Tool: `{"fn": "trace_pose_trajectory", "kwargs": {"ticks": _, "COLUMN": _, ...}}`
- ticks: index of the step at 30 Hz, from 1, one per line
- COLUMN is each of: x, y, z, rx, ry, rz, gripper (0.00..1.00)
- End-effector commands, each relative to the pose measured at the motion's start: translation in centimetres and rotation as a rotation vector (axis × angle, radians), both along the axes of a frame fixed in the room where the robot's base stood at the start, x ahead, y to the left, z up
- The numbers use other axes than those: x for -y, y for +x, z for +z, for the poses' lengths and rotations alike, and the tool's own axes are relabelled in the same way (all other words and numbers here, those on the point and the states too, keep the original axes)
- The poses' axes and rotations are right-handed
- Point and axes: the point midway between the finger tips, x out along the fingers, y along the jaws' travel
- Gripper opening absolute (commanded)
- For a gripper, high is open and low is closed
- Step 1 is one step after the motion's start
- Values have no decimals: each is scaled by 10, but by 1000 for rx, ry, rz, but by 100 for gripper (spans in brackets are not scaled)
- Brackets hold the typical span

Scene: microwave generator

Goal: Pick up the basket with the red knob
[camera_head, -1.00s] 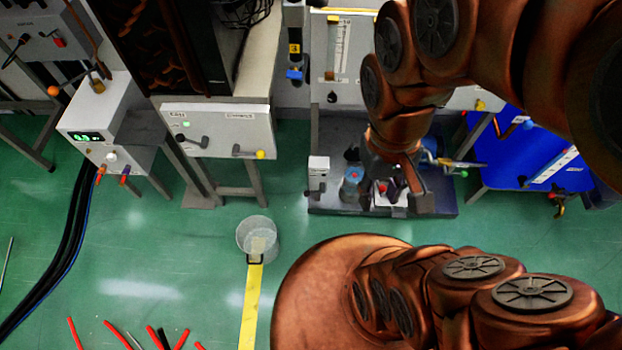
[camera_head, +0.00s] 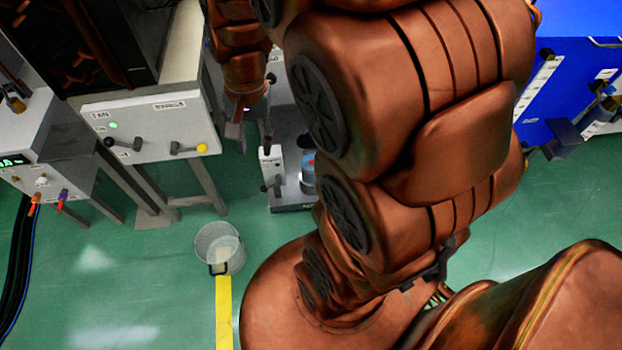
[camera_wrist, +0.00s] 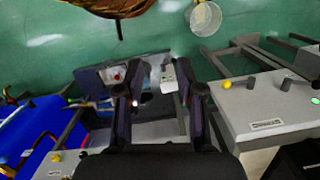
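A clear round bucket (camera_head: 220,248) stands on the green floor at the lower left of the head view; it also shows at the top of the wrist view (camera_wrist: 205,18). I see no red knob on it. A blue part with a red top (camera_head: 308,178) stands on the low grey platform, partly behind my arm. In the wrist view a small red spot (camera_wrist: 117,76) shows beside the left finger. I cannot tell which thing is the basket. My gripper (camera_head: 251,128) is open and empty, above the floor near the platform; its two fingers stand apart in the wrist view (camera_wrist: 161,88).
A grey cabinet with a yellow-knobbed handle (camera_head: 150,128) stands on legs at the left. A small white box (camera_head: 271,165) sits at the platform's edge. A blue unit (camera_head: 565,100) is at the right. Green floor around the bucket is free.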

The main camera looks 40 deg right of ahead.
Motion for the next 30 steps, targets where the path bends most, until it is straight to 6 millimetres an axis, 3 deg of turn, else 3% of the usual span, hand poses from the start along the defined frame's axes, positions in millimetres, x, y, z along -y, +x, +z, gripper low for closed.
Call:
{"fn": "trace_pose_trajectory", "kwargs": {"ticks": 1, "x": 12, "y": 14, "z": -32, "rx": -2, "ry": 2, "rz": -80, "gripper": 38}}
{"fn": "trace_pose_trajectory", "kwargs": {"ticks": 8, "x": 67, "y": 70, "z": -114, "rx": 3, "ry": 13, "rz": -453, "gripper": 38}}
{"fn": "trace_pose_trajectory", "kwargs": {"ticks": 15, "x": 137, "y": 115, "z": -211, "rx": 6, "ry": 33, "rz": -836, "gripper": 38}}
{"fn": "trace_pose_trajectory", "kwargs": {"ticks": 21, "x": 201, "y": 139, "z": -300, "rx": 2, "ry": 59, "rz": -1152, "gripper": 38}}
{"fn": "trace_pose_trajectory", "kwargs": {"ticks": 30, "x": 291, "y": 152, "z": -430, "rx": -8, "ry": 116, "rz": -1590, "gripper": 38}}
